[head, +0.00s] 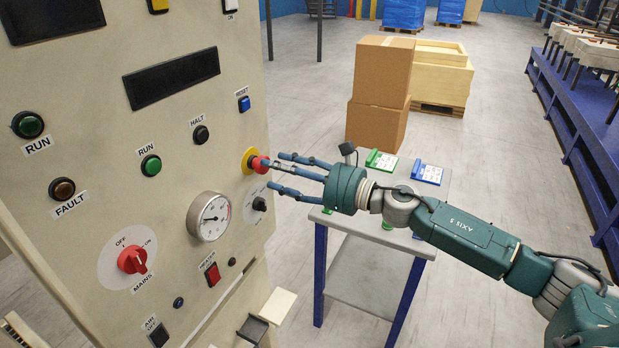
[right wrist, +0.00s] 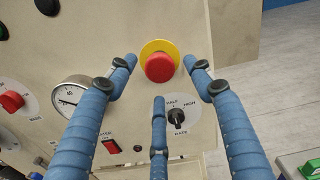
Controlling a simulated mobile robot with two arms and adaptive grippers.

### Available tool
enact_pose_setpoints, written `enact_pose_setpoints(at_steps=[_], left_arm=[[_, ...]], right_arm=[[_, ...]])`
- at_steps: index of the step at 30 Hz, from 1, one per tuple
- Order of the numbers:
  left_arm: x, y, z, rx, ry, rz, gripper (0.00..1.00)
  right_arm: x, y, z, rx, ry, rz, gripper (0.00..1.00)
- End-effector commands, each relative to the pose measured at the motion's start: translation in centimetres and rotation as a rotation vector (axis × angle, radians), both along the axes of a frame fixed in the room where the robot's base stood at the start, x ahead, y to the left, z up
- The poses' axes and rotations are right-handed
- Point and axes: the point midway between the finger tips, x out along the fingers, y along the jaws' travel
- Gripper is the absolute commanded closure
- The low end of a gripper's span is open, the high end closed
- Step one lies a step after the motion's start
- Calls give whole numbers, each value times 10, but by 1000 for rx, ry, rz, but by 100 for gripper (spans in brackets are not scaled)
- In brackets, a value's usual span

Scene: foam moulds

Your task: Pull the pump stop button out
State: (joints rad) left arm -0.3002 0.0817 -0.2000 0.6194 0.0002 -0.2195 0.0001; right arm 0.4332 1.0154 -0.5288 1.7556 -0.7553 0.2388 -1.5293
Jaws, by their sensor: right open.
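The pump stop button is a red mushroom head (head: 262,164) on a yellow ring, on the right side of the beige control panel (head: 100,180). In the right wrist view the red button (right wrist: 160,68) is upper centre, between the tips of my fingers. My right gripper (head: 277,171) has three blue fingers, spread open and pointing at the panel. Two fingers flank the button and the third is below it. I cannot tell whether any finger touches it. My left gripper is not in view.
A black selector knob (head: 259,204) sits just below the button. A pressure gauge (head: 209,217) and a red mains switch (head: 132,260) are to the left. A small table (head: 365,238) with green and blue items stands below my right arm. Cardboard boxes (head: 378,95) stand behind.

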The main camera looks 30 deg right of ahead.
Motion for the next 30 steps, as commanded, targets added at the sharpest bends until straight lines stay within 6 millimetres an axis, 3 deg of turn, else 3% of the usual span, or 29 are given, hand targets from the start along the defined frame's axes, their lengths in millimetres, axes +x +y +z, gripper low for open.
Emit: enact_pose_setpoints(at_steps=[15, 30], left_arm=[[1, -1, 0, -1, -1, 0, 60], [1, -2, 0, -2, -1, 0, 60]], right_arm=[[-56, -43, -2, 0, 4, -1, 48], [-72, -57, 0, 0, 0, -1, 48]])
